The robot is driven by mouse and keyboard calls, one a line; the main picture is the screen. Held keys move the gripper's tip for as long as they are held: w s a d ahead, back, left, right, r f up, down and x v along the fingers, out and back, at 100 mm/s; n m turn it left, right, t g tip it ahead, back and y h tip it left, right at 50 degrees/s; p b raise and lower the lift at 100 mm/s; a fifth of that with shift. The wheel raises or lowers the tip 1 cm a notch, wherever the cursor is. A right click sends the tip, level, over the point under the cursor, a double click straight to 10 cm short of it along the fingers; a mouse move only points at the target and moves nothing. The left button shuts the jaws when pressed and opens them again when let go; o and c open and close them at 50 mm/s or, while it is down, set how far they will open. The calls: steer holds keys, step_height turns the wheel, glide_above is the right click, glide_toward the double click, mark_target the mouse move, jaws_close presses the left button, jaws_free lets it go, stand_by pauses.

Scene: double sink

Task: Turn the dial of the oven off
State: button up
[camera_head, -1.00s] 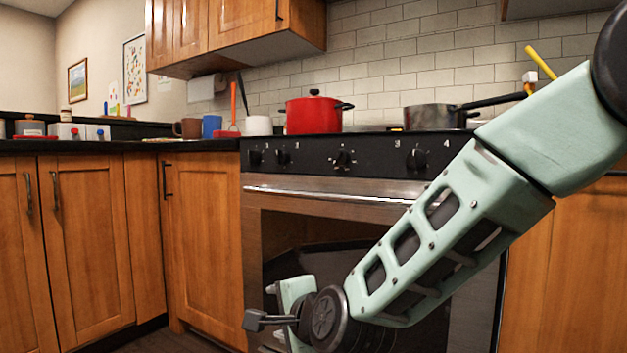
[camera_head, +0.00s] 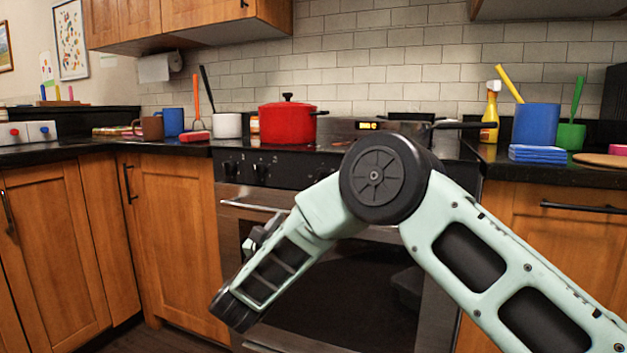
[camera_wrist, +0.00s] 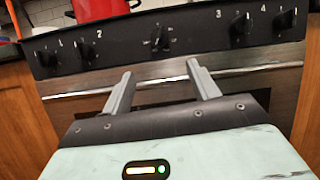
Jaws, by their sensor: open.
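The oven's black control panel (camera_wrist: 105,50) crosses the wrist view and carries several dials. The middle dial (camera_wrist: 160,39) stands alone between the pairs numbered 1, 2 and 3, 4. My gripper (camera_wrist: 158,72) is open and empty, its two grey fingers pointing at the panel, below and roughly in line with the middle dial. The fingertips appear apart from the dial. In the head view the oven (camera_head: 340,290) is partly covered by my arm, and the right part of its panel is hidden. My gripper shows only in part there, left of the oven door's middle.
The oven handle (camera_head: 250,206) runs across below the panel. A red pot (camera_head: 287,124) and a pan stand on the stove. A blue container (camera_head: 536,124) and a yellow spray bottle (camera_head: 491,110) stand on the right counter. Wooden cabinets (camera_head: 170,225) flank the oven.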

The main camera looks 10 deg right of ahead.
mark_target(317, 182)
steer(key=b+x, duration=0.1)
steer(key=x, duration=1.4)
steer(key=shift+w+d+r, duration=0.15)
steer(key=shift+d+r, duration=0.05)
steer(key=shift+b, duration=0.3)
steer(key=c, duration=1)
